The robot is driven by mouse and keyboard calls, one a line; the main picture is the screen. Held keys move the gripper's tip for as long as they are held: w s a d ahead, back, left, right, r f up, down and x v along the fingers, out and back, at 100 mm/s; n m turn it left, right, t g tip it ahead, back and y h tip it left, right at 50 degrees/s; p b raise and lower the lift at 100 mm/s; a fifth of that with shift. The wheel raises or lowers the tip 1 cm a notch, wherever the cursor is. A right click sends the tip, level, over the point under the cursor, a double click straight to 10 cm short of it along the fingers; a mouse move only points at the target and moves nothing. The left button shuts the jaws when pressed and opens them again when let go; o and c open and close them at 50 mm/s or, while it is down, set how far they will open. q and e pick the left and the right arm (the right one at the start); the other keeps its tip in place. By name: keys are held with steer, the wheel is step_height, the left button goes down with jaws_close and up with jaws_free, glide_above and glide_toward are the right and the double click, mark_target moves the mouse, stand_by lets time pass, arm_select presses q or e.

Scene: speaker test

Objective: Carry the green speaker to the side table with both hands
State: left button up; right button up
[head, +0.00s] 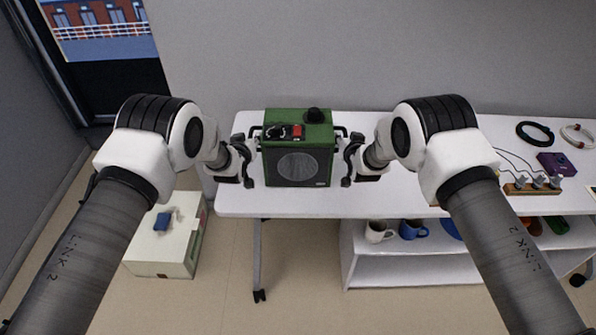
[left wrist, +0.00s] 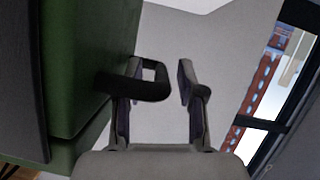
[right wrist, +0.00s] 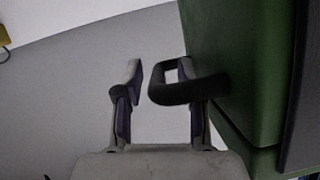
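The green speaker (head: 318,135) stands upright on the white table, with a dark round grille, a black knob and a red part on top. It has a black handle on each side. My left gripper (head: 240,165) is at its left handle (left wrist: 160,78); one finger reaches inside the loop, the other is outside, with a gap between. My right gripper (head: 354,165) is placed the same way at the right handle (right wrist: 158,85). Both grippers look open, not closed on the handles. A low pale box-like table (head: 150,268) stands on the floor at left; I cannot tell if it is the side table.
A small blue object (head: 162,221) lies on the low box. The white table (head: 262,203) also holds a power strip with plugs, a purple box (head: 557,163) and cable coils at right. Mugs (head: 413,229) stand on a shelf below.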

steer(key=shift+s, duration=0.1)
arm_select(q)
steer(key=v, duration=1.1)
steer(key=shift+s+r, duration=0.2)
steer(key=shift+s, duration=0.1)
arm_select(e)
steer(key=v, duration=1.2)
arm_select(q)
steer(key=shift+s+r, duration=0.1)
arm_select(e)
steer(key=shift+r, duration=0.1)
